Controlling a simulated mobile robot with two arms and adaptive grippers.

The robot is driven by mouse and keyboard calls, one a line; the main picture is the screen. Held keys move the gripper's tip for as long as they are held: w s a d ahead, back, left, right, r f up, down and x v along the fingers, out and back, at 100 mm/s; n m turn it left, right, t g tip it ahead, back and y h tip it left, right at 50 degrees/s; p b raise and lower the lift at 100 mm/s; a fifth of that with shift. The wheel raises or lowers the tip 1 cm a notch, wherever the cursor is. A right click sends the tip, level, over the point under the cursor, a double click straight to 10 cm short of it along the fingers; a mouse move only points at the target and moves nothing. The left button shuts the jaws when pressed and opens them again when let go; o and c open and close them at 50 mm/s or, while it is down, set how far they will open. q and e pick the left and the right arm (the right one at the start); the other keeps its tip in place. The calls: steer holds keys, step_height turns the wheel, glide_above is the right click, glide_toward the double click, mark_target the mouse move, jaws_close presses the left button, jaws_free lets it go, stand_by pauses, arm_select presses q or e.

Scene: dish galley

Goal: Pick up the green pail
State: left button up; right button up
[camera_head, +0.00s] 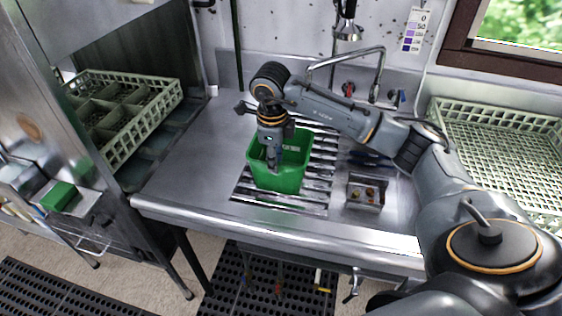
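The green pail (283,180) stands upright on the slatted drain area of the steel counter, its open top facing up. My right arm comes in from the right and bends down over the pail. My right gripper (273,164) points downward at the pail's rim and overlaps its opening and near wall. Its fingertips are small and partly merged with the pail, so I cannot tell whether they are open or closed, or touching the wall. My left gripper is not in view.
A small steel caddy (365,192) sits right of the pail. A faucet (346,62) rises behind. Pale dish racks stand at the left (128,143) and right (480,125). A green block (58,196) lies at far left. The counter left of the pail is clear.

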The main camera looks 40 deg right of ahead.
mark_target(276, 183)
step_height(276, 183, down, 3)
steer(key=shift+w+r, duration=0.1)
steer(key=shift+r, duration=0.1)
steer(key=shift+f+p, duration=0.3)
steer(key=shift+p, duration=0.2)
step_height(276, 183, down, 4)
steer(key=shift+r+p, duration=0.2)
steer(key=shift+p, duration=0.7)
steer(key=shift+w+d+f, duration=0.1)
steer(key=shift+f, duration=0.35)
jaws_close()
